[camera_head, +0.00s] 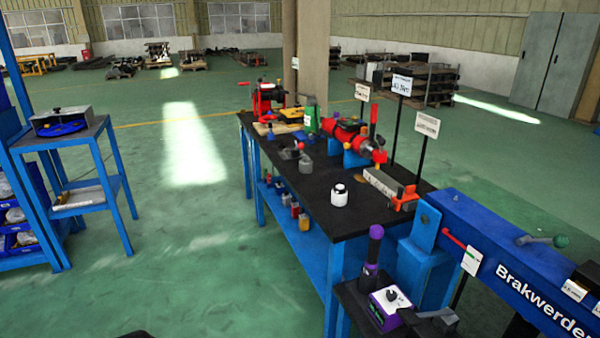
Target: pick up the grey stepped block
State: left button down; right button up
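A small grey block (306,164) sits on the black-topped workbench (318,205), left of its middle. It may be the grey stepped block, but it is too small for me to make out steps. A longer grey bar-shaped piece (382,182) lies near the right edge of the same bench, beside an orange-red part (405,199). Neither of my grippers is in view, and nothing touches the grey pieces from my side.
A white round container (339,194) stands on the bench, with red machines (348,136) behind. Sign posts (421,140) rise along the right edge. A blue beam (510,265) and a purple-handled tool (373,250) are at front right. Green floor lies open to the left.

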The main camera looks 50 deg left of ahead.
aim_at(306, 164)
jog(key=u, duration=1.45)
jog(key=i+j+z, duration=0.2)
jog(key=i+j, duration=0.25)
jog(key=i, duration=0.05)
